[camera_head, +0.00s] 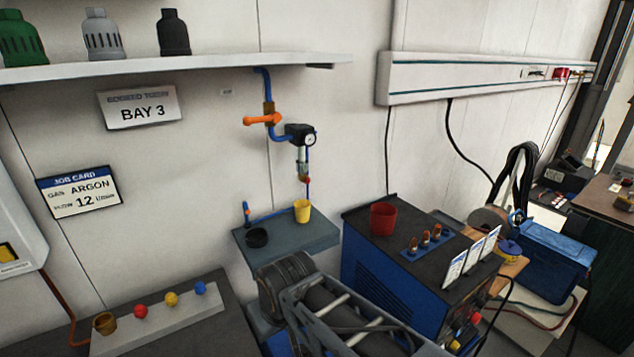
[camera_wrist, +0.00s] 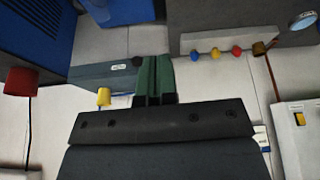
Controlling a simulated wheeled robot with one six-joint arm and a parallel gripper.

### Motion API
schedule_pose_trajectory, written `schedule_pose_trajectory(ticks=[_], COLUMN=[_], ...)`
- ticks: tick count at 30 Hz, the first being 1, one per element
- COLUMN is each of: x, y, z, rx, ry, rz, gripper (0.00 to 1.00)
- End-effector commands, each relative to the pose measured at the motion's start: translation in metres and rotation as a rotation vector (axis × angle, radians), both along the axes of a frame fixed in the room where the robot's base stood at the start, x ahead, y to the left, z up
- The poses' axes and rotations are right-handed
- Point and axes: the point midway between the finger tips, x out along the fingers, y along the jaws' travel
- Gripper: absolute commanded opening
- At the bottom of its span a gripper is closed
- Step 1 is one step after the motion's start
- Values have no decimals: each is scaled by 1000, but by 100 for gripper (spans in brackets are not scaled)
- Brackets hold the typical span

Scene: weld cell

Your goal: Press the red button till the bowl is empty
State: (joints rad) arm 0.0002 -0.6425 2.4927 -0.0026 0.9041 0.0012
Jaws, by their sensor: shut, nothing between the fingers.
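The red button (camera_head: 141,311) is a round knob on a pale panel (camera_head: 120,342) at the lower left, between a brass bowl-like cup (camera_head: 104,323) and a yellow button (camera_head: 171,299). A blue button (camera_head: 200,289) is at the right end of the row. The wrist view also shows the red button (camera_wrist: 237,50) and the brass cup (camera_wrist: 258,48); I cannot tell what is inside the cup. My gripper (camera_wrist: 155,62), with green fingers, is shut and empty, apart from the buttons in that view. Its fingertips do not show clearly in the head view.
A grey shelf (camera_head: 290,243) holds a small black dish (camera_head: 257,237) and a yellow cup (camera_head: 302,210). A blue machine (camera_head: 375,275) carries a red cup (camera_head: 383,218). An orange-handled valve (camera_head: 262,119) and gauge (camera_head: 303,136) are on the wall. A white cabinet (camera_head: 15,245) stands left.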

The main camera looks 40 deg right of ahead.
Motion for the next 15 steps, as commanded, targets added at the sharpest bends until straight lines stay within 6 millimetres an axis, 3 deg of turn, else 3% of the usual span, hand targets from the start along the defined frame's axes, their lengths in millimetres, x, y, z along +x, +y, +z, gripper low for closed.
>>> schedule_pose_trajectory(ticks=[10, 15], x=[10, 52], y=[0, -4], z=[-2, 2], rx=[76, 352], ry=[-3, -64], rz=[-50, -229], gripper=[0, 0])
